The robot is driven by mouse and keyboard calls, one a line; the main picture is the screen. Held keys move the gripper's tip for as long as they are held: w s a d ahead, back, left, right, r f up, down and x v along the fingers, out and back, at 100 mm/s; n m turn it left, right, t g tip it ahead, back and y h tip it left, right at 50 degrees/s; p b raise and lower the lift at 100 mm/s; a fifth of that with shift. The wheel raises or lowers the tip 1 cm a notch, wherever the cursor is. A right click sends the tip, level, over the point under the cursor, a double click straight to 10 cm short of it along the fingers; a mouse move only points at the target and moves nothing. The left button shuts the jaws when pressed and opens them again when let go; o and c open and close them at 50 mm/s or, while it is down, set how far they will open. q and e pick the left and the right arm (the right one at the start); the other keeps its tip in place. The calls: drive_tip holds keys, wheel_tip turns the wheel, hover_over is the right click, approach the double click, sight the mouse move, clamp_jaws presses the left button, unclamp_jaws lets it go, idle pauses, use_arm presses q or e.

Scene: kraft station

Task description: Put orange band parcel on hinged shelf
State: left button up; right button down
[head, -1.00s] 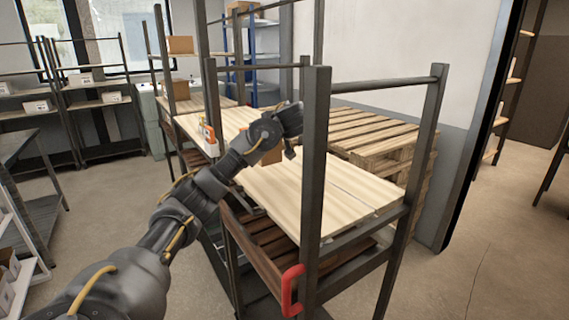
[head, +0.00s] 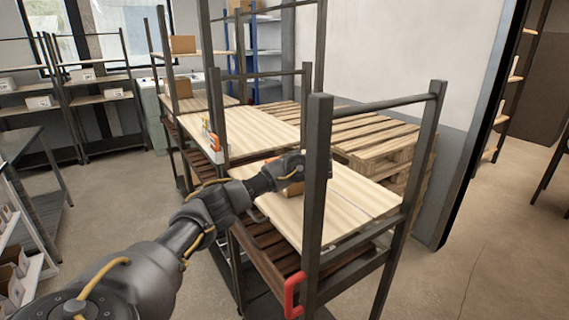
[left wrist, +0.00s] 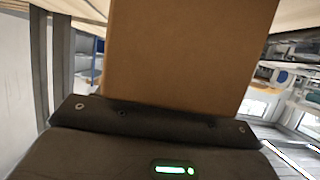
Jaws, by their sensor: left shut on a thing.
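My left gripper (head: 306,172) is over the near pale wooden shelf board (head: 345,205) of the dark metal rack. It is shut on a brown cardboard parcel (head: 292,188), which is partly hidden by the gripper and wrist. The parcel also fills the upper middle of the left wrist view (left wrist: 185,55); no orange band shows on that face. The parcel is low over the board; I cannot tell whether it touches it. A seam crosses the near board, but I cannot make out a hinge. My right gripper is not in view.
A rack post (head: 316,180) stands just right of the gripper. A red handle (head: 292,295) is at the front corner. A second board (head: 255,135) lies farther back, with an orange and white item (head: 213,143) at its left edge. Pallets (head: 370,135) are stacked behind.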

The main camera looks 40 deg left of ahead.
use_arm(q)
drive_tip(key=shift+a+f, duration=0.1)
drive_tip(key=shift+f+b, duration=0.15)
drive_tip(key=shift+b, duration=0.2)
drive_tip(key=o, duration=1.2)
